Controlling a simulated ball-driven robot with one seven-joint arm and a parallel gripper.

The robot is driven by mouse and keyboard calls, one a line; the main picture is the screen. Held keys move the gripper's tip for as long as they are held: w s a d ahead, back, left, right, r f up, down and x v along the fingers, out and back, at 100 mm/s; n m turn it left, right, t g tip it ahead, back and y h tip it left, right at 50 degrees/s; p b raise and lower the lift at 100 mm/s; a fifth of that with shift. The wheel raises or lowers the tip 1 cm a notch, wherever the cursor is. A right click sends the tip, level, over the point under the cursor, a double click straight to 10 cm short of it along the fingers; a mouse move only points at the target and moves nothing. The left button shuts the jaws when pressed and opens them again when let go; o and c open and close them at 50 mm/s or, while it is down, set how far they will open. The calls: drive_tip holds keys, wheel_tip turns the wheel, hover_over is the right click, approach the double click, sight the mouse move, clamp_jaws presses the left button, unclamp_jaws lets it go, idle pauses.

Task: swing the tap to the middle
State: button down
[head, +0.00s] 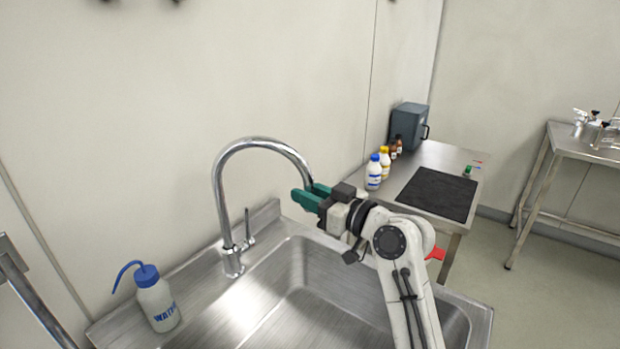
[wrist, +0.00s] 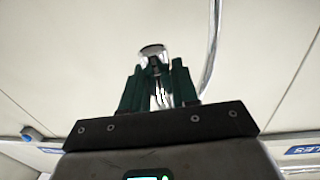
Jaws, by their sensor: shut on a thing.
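The chrome tap (head: 222,185) stands upright at the back of the steel sink (head: 330,280), with a small lever on its side. Its gooseneck arches to the right in the head view, and the spout comes down at my gripper. My gripper (head: 309,194) has green fingers and is shut on the spout end. In the wrist view my gripper (wrist: 157,75) has the chrome spout end (wrist: 153,51) between its fingertips. The fingers hide the spout's lower tip in the head view.
A wash bottle (head: 158,304) with a blue cap stands at the sink's left. A side bench (head: 440,157) at the right holds several bottles, a dark mat (head: 437,193) and a grey box (head: 408,127). A steel table (head: 575,146) stands further right. The wall is close behind the tap.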

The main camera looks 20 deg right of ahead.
drive_tip(key=s+a+m+t+h+p, duration=0.1)
drive_tip(key=s+a+p, duration=0.1)
drive_tip(key=s+a, duration=0.4)
drive_tip(key=shift+s+h, duration=0.4)
drive_tip(key=shift+s, duration=0.3)
drive_tip(key=shift+a, duration=0.15)
drive_tip(key=c, duration=1)
unclamp_jaws()
drive_tip(key=b+v, duration=0.2)
drive_tip(key=v, duration=0.8)
drive_tip(key=shift+s, duration=0.35)
